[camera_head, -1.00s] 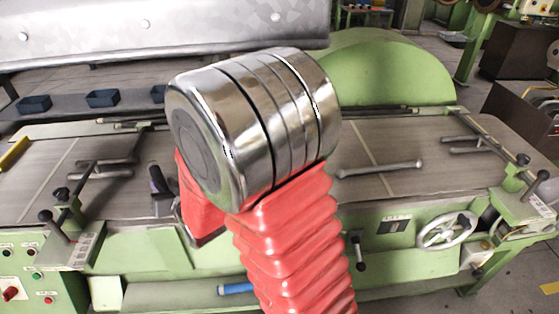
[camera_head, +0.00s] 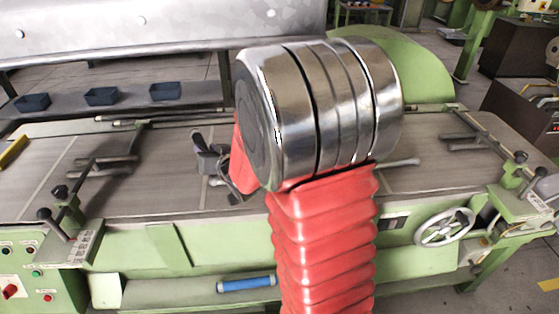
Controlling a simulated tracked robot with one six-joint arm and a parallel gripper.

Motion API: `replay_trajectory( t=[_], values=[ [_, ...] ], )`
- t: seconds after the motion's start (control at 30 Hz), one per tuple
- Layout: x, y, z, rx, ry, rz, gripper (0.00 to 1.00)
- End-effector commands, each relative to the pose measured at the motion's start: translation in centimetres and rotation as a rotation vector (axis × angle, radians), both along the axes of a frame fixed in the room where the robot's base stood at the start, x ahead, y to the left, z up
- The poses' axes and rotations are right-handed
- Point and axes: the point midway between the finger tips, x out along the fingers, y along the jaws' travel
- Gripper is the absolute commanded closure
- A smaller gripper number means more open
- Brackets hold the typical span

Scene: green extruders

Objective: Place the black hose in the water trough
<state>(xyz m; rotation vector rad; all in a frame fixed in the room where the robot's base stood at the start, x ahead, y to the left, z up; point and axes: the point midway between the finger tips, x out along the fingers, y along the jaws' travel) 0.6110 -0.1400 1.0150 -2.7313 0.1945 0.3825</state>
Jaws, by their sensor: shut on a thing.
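My gripper (camera_head: 207,155) shows as a dark shape left of my own arm, over the machine's grey bed. My arm's metal joint and red sleeve hide much of it. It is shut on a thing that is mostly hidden. A thin dark curved piece (camera_head: 228,184) shows beside it, but I cannot tell whether this is the black hose. I cannot clearly pick out a water trough.
A green machine has a wide grey bed (camera_head: 60,150) with dark rods (camera_head: 105,166) at left. Small dark blue trays (camera_head: 102,96) sit on a shelf behind. A blue cylinder (camera_head: 247,284) lies low in front. A handwheel (camera_head: 445,228) juts out at right.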

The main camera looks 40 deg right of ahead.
Motion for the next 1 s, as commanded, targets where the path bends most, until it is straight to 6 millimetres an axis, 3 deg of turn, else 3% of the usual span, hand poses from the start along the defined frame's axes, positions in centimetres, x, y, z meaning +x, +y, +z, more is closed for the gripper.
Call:
replay_trajectory(
  t=[0.03, 0.47, 1.0],
  values=[
    [-0.3, -1.8, 0.4, -0.002, -0.001, -0.016, 0.97],
    [-4.6, -14.0, 2.6, 0.003, 0.009, -0.105, 0.97],
    [-14.6, -27.4, 4.1, 0.012, 0.021, -0.24, 0.97]
  ],
)
